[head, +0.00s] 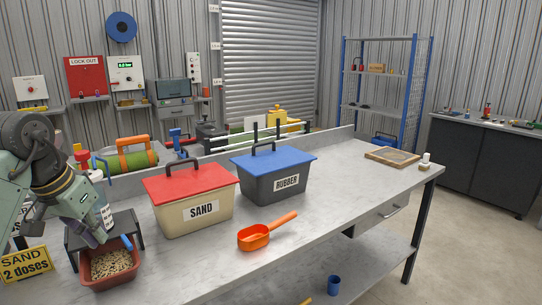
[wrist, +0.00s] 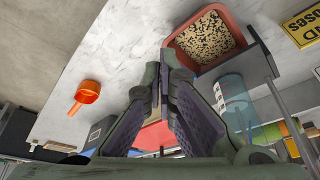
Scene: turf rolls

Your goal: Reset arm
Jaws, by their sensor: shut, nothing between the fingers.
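My gripper (head: 90,236) is at the left of the head view, pointing down beside a small black stand and a red-brown tray (head: 112,284) of pale and dark granules. In the wrist view the fingers (wrist: 163,72) are together with nothing between them, and the tray (wrist: 177,42) shows just beyond them at the upper right. I cannot tell from the head view how high the gripper is above the tray. The arm comes in from the left edge, bent downward.
A SAND box (head: 190,215) with a red lid and a RUBBER box (head: 268,185) with a blue lid stand mid-bench. An orange scoop (head: 255,237) lies in front. A clear container with blue markings (wrist: 235,95) is near the gripper. The bench's right part is mostly clear.

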